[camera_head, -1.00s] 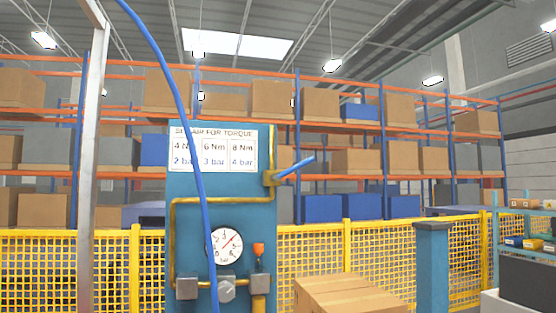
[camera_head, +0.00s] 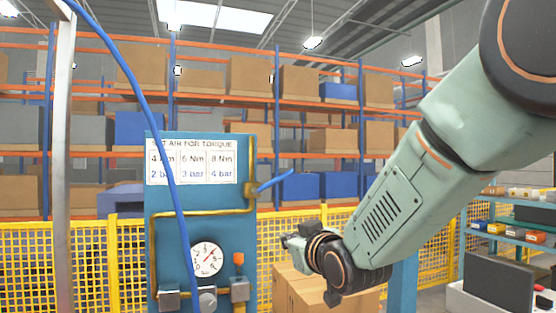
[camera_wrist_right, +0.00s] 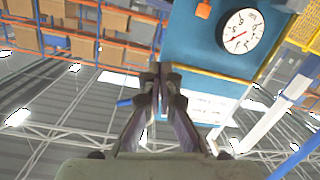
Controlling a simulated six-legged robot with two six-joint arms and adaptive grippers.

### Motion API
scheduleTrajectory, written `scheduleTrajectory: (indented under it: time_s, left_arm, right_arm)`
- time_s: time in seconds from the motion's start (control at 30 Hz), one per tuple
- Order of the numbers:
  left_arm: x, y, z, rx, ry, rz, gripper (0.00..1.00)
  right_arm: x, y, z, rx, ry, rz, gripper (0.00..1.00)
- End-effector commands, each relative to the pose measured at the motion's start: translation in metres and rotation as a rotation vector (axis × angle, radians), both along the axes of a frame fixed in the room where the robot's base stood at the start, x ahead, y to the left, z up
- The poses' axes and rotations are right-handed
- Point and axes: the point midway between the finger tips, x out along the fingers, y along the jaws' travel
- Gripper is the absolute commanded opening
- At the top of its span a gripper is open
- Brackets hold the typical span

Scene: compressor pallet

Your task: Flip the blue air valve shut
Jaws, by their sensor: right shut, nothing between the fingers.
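The blue air valve's lever (camera_head: 275,180) sticks out to the right and slightly up from a brass valve body (camera_head: 249,190) on the right edge of the blue panel (camera_head: 215,135). My right gripper (camera_head: 286,241) is below the lever and a little to its right, apart from it in the head view. In the upside-down right wrist view, the fingers of the right gripper (camera_wrist_right: 160,72) are together and empty. A short blue piece, probably the lever (camera_wrist_right: 124,103), shows just left of the fingers there. My left gripper is in neither view.
A pressure gauge (camera_head: 206,259), an orange-topped fitting (camera_head: 239,260) and a regulator knob (camera_head: 208,298) sit low on the panel. A blue hose (camera_head: 160,120) hangs in front of it. Cardboard boxes (camera_head: 295,288) and yellow fencing (camera_head: 127,262) stand near my right gripper.

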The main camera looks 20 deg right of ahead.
Motion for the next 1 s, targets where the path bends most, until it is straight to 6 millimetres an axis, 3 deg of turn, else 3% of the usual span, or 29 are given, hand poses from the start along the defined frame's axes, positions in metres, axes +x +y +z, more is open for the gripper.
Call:
scheduleTrajectory:
  time_s: [0.03, 0.1, 0.2, 0.27, 0.47, 1.0]
  left_arm:
    - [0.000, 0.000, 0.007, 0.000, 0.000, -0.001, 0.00]
    - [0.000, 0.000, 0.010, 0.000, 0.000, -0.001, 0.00]
    - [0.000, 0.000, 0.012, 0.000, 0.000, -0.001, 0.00]
    - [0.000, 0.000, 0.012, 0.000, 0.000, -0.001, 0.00]
    - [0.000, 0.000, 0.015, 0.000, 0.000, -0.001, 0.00]
    - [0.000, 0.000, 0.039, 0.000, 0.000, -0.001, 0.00]
  right_arm:
    - [0.003, 0.000, 0.047, -0.029, -0.074, 0.006, 0.00]
    - [0.004, 0.000, 0.094, -0.073, -0.153, 0.013, 0.00]
    - [0.004, 0.001, 0.137, -0.138, -0.231, 0.019, 0.00]
    - [0.005, 0.001, 0.153, -0.174, -0.260, 0.020, 0.00]
    - [0.017, 0.002, 0.159, -0.217, -0.269, 0.022, 0.00]
    - [0.094, 0.013, 0.168, -0.214, -0.269, 0.027, 0.00]
